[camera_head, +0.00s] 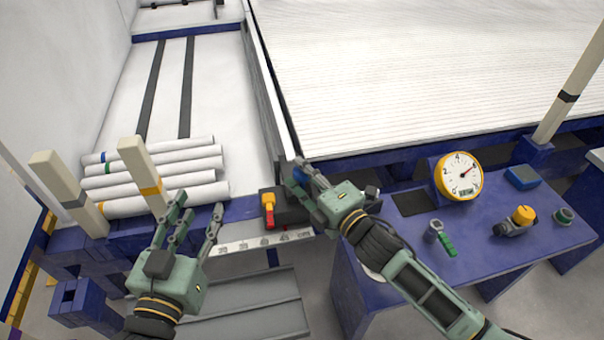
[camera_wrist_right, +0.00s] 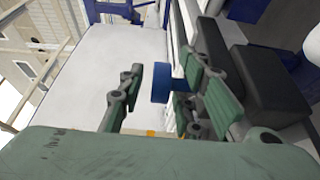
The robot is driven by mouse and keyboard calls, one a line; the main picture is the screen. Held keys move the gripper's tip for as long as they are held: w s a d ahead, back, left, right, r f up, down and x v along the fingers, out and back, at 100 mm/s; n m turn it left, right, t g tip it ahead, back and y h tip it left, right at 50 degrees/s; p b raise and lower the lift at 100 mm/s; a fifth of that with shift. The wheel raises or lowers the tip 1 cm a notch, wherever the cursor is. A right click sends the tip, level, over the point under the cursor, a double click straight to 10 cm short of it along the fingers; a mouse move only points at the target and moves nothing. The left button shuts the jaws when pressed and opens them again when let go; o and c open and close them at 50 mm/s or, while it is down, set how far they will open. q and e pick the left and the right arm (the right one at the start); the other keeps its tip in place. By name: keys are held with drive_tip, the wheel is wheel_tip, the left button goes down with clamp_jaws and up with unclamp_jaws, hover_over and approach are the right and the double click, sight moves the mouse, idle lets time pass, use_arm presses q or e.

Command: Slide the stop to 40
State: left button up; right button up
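The stop appears to be a dark block (camera_head: 290,209) at the right end of a pale ruler strip (camera_head: 258,243). A red and yellow lever (camera_head: 268,209) stands at its left side. The strip's numbers are too small to read surely. My right gripper (camera_head: 302,174) is just behind the dark block, by a small blue part. In the right wrist view its fingers are apart, with the blue part (camera_wrist_right: 168,88) showing between them; I cannot tell if they touch it. My left gripper (camera_head: 198,206) is open and empty, left of the lever and in front of the pipes.
Several white pipes (camera_head: 165,165) lie stacked at the left behind two cream posts (camera_head: 68,190). A blue table (camera_head: 470,225) at the right holds a yellow dial gauge (camera_head: 458,176), a green-handled tool (camera_head: 441,237) and a yellow-topped device (camera_head: 521,217). A large white ribbed bed lies behind.

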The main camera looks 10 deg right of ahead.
drive_tip(key=shift+w+a, duration=0.1)
drive_tip(key=shift+w, duration=0.15)
clamp_jaws()
idle(0.5)
